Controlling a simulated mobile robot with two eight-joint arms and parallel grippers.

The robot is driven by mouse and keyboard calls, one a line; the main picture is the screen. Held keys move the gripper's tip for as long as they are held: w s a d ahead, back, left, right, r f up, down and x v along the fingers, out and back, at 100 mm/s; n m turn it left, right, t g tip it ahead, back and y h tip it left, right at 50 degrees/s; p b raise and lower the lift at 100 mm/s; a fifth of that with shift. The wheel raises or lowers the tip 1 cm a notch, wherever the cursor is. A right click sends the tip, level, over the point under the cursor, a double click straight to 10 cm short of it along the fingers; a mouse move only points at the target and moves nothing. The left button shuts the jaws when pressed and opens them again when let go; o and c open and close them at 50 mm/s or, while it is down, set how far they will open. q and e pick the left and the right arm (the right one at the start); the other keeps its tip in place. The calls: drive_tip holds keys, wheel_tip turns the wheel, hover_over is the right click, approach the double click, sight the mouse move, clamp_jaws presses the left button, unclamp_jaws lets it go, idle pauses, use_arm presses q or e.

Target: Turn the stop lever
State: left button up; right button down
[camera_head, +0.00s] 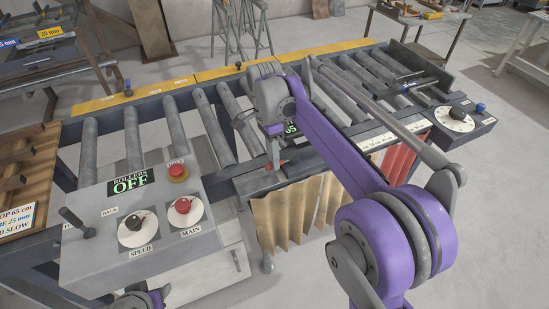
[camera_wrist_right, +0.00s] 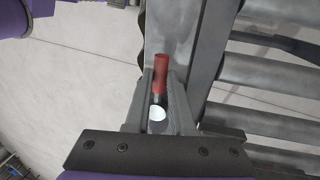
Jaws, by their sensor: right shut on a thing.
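The stop lever, a short bar with a red grip, shows in the wrist view (camera_wrist_right: 161,67). Its red end also shows in the head view (camera_head: 276,165) at the near edge of the roller table. My right gripper (camera_head: 274,155) reaches down to it from above. In the wrist view my right gripper's fingers (camera_wrist_right: 161,85) are closed around the lever, and the red end sticks out past them. The lever's pivot is hidden. A bit of my left arm shows at the bottom left of the head view, but its fingers do not.
A grey control box (camera_head: 105,243) with an OFF display, red button, knobs and a small lever stands at the left. Rollers (camera_head: 131,132) run behind my gripper. Tan curtain strips (camera_head: 290,215) hang below the edge. A dial (camera_head: 456,119) sits at the right.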

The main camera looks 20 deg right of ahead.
idle(0.5)
drive_tip(key=c, duration=0.8)
unclamp_jaws()
drive_tip(key=shift+o, duration=0.2)
drive_tip(key=shift+r, duration=0.1)
wheel_tip(320, 180, up, 10)
drive_tip(key=w+p, duration=0.1)
drive_tip(key=w, duration=0.1)
drive_tip(key=shift+w+r, duration=0.15)
drive_tip(key=shift+r, duration=0.1)
drive_tip(key=s+f+n+t, duration=0.4)
drive_tip(key=s+f+n, duration=0.4)
drive_tip(key=s, duration=0.3)
drive_tip(key=s+f+n+t, duration=0.4)
drive_tip(key=s+f+n, duration=0.5)
drive_tip(key=s, duration=0.3)
drive_tip(key=shift+a+f, duration=0.15)
drive_tip(key=shift+f, duration=0.3)
